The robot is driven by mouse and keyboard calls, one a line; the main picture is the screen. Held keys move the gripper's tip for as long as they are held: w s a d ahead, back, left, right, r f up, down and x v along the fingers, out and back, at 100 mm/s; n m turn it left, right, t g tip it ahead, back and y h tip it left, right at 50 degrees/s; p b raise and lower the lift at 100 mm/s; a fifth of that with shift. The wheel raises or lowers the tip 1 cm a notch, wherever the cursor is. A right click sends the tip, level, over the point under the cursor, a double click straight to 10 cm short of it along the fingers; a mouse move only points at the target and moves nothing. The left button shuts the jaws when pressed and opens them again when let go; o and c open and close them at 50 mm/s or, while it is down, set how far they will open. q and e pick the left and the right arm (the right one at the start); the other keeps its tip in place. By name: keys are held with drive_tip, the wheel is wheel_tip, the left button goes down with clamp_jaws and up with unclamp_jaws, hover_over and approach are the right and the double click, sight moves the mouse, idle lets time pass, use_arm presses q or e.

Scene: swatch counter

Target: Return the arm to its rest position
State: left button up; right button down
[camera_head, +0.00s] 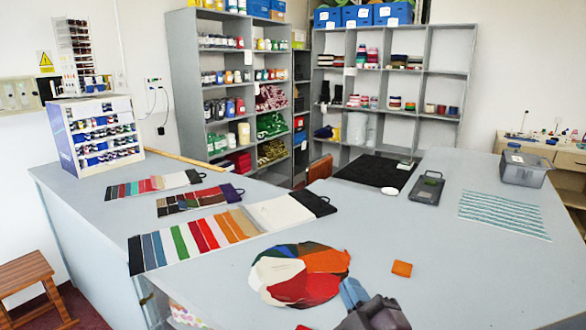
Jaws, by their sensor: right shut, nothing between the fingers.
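My right gripper (353,292) shows at the bottom edge, right of the middle, as a dark grey body with blue-grey parts at its tip. It is shut and empty, over the near part of the grey counter (430,270). A round fan of coloured swatches (300,272) lies just left of it. A small orange swatch (402,268) lies to its upper right, apart from it. Most of the right arm is outside the picture. My left gripper is not in view.
Several swatch cards (185,240) lie along the counter's left side. A black mat (375,171), a dark tray (427,187), a striped sheet (504,215) and a grey box (525,170) lie farther back. The counter right of the gripper is clear. A wooden stool (28,272) stands at left.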

drive_tip(key=s+d+f+m+g+h, duration=0.4)
drive_tip(key=d+f+m, duration=0.1)
drive_tip(key=d+f, duration=0.15)
drive_tip(key=s+d+f+m+g+h, duration=0.3)
drive_tip(key=d+f+m, duration=0.1)
drive_tip(key=d+f, duration=0.25)
drive_tip(key=s+d+f+m+g, duration=0.2)
drive_tip(key=s+f+g, duration=0.25)
drive_tip(key=s, duration=0.35)
drive_tip(key=s+d+f+m+g, duration=0.3)
drive_tip(key=s+f+g, duration=0.15)
drive_tip(key=s, duration=0.45)
drive_tip(key=w+f+n+t, duration=0.1)
drive_tip(key=w+f+t, duration=0.6)
drive_tip(key=f, duration=0.3)
drive_tip(key=shift+w+f+t+y, duration=0.2)
drive_tip(key=shift+f+t+y, duration=0.1)
drive_tip(key=shift+t+y, duration=0.1)
drive_tip(key=shift+a, duration=0.1)
